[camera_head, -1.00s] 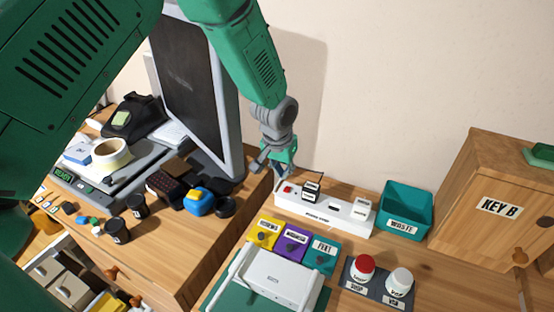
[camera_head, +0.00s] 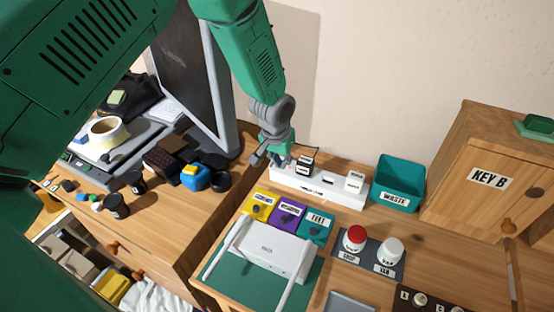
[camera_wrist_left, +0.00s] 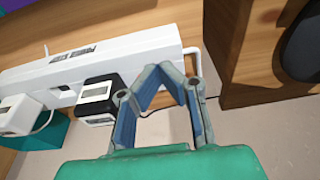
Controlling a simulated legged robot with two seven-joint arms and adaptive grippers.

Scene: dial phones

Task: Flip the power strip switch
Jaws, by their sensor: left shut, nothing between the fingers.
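The white power strip (camera_head: 335,192) lies on the desk near the wall, with a black-and-white plug (camera_head: 304,164) and a white plug (camera_head: 355,181) in it. My left gripper (camera_head: 279,161) is shut and empty at the strip's left end, covering the spot of the red switch. In the left wrist view, the fingers (camera_wrist_left: 163,72) come together over the end of the power strip (camera_wrist_left: 125,48), beside the black-and-white plug (camera_wrist_left: 97,97). The switch is hidden there too, and contact cannot be told. My right gripper is not in view.
A teal waste bin (camera_head: 398,184) stands right of the strip, with a wooden KEY B cabinet (camera_head: 482,170) beyond. Yellow, purple and teal blocks and a white router (camera_head: 268,250) sit in front. A monitor (camera_head: 195,75) stands to the left.

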